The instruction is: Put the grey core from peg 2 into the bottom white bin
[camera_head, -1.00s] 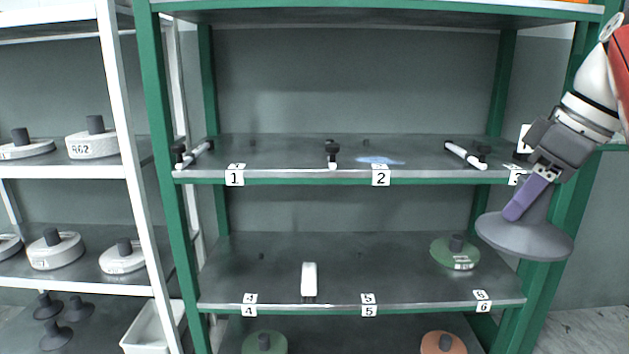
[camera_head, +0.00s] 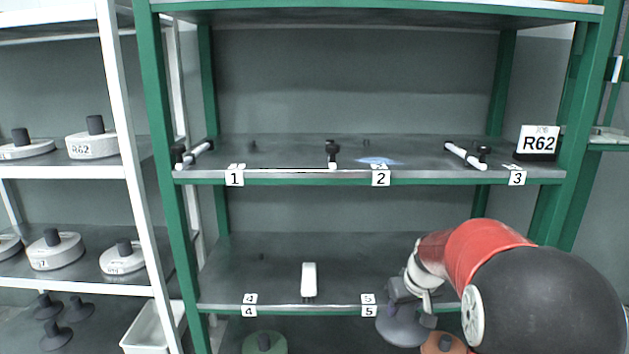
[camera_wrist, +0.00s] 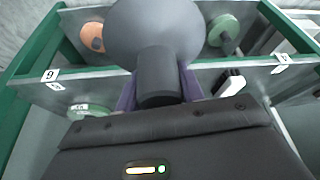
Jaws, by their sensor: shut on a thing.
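The grey core is a wide grey disc (camera_wrist: 150,28) with a darker stem (camera_wrist: 160,75). My gripper (camera_wrist: 160,88) is shut on the stem, its purple fingers on either side. In the head view, the disc (camera_head: 402,330) hangs below my gripper (camera_head: 412,300), in front of the lower shelf edge right of label 5, partly hidden by my arm. Peg 2 seems to be the dark-ended peg (camera_head: 332,150) on the upper shelf; it is bare. The white bin (camera_head: 148,328) stands at the bottom left, cut off by the frame edge.
Several white rolls stand on the left white rack (camera_head: 128,172), with dark cores (camera_head: 57,335) at its bottom. Green (camera_head: 264,343) and orange (camera_head: 444,344) rolls sit below the lower shelf (camera_head: 300,265). A white R62 card (camera_head: 540,139) stands on the upper shelf.

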